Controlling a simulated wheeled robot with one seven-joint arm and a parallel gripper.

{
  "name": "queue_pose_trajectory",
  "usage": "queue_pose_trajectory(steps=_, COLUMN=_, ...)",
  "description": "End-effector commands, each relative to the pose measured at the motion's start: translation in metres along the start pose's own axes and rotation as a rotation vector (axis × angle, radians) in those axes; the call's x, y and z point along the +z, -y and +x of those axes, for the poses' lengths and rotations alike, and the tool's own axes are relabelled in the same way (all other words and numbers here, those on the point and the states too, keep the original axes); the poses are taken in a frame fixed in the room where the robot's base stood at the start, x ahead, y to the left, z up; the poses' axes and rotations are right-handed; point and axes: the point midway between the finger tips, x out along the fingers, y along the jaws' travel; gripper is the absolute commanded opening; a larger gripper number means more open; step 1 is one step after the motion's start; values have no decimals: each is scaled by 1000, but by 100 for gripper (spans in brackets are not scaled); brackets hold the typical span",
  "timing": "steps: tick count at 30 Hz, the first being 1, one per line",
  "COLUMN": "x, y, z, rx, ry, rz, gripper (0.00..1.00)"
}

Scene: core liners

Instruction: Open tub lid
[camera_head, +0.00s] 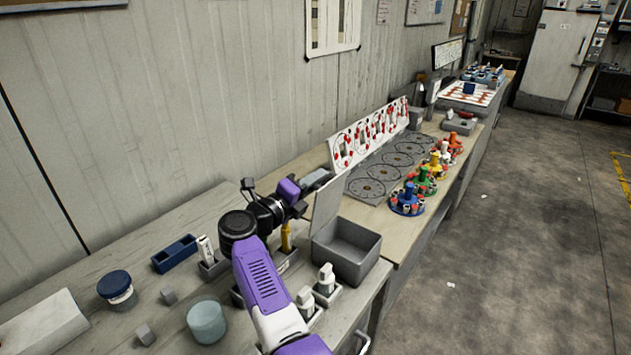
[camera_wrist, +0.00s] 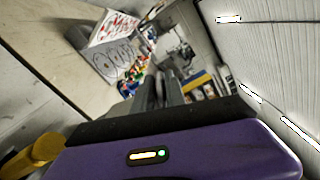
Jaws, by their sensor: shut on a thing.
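The grey open-topped tub (camera_head: 352,256) stands on the bench, right of my arm. Its flat grey lid (camera_head: 327,208) stands steeply upright along the tub's left side, so the inside shows and looks empty. My gripper (camera_head: 316,181) is at the upper edge of the lid, with its fingers pointing right. It appears shut on that edge; the exact contact is small and partly hidden. In the wrist view, the two dark fingers (camera_wrist: 166,90) are close together, and what lies between them is hard to make out.
Several small holders with white-capped bottles (camera_head: 326,278) stand beside my arm. A blue-lidded jar (camera_head: 116,286), a frosted jar (camera_head: 207,322) and a blue tray (camera_head: 175,254) are left. Grey circle-marked board (camera_head: 374,188) and coloured stands (camera_head: 408,200) lie beyond the tub.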

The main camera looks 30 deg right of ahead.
Motion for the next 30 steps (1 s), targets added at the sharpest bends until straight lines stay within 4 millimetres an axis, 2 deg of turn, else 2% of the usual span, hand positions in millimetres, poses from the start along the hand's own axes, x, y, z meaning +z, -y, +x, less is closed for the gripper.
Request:
queue_pose_trajectory(steps=1, x=-2, y=-4, z=-1, rx=6, ry=0, rz=-3, gripper=0)
queue_pose_trajectory(steps=2, x=-2, y=-4, z=-1, rx=6, ry=0, rz=-3, gripper=20)
queue_pose_trajectory(steps=4, x=-2, y=-4, z=-1, rx=5, ry=-1, rz=-2, gripper=34)
queue_pose_trajectory(steps=5, x=-2, y=-4, z=-1, rx=5, ry=-1, rz=-2, gripper=36)
queue_pose_trajectory(steps=16, x=0, y=-2, z=-5, rx=2, ry=1, rz=0, gripper=36)
queue_pose_trajectory(steps=30, x=-1, y=-4, z=-71, rx=4, ry=1, rz=0, gripper=36)
